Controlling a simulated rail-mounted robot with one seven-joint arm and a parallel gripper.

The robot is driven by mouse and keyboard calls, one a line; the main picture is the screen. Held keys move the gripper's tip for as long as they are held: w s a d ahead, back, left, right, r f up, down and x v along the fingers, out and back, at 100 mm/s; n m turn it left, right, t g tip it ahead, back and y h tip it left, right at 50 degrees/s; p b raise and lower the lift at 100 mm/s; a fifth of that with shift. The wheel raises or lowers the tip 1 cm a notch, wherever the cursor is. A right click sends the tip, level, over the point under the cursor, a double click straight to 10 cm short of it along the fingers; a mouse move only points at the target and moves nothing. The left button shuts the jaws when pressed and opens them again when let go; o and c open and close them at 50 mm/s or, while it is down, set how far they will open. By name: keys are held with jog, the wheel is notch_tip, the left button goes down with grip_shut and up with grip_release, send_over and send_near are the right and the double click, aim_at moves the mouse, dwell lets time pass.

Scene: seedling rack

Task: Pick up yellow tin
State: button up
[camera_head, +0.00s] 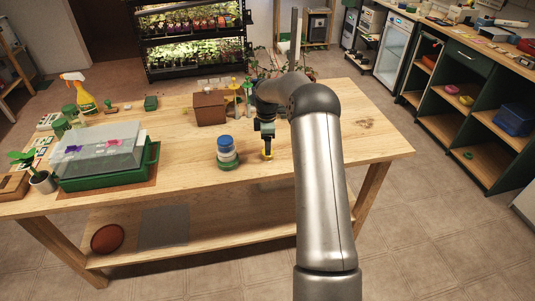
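A small yellow thing (268,155), which looks like the yellow tin, shows on the wooden table just below my gripper. My gripper (267,149) points down over it from the end of my arm. The fingers and the yellow thing overlap in this view. They are too small to tell whether the fingers are around it, touching it, or just above it. Most of the tin is hidden by the fingers.
A stack with a blue top (226,141) stands close to the left of my gripper. A brown box (210,108) is behind it. A green tray (105,179) with a clear cover sits on the left. The table's right end (375,145) is mostly clear.

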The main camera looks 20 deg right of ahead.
jog(key=f+p, duration=0.1)
jog(key=f, duration=0.4)
jog(key=shift+s+p, duration=0.2)
jog(key=shift+p, duration=0.1)
jog(key=c, duration=1.1)
jog(key=shift+r, duration=0.1)
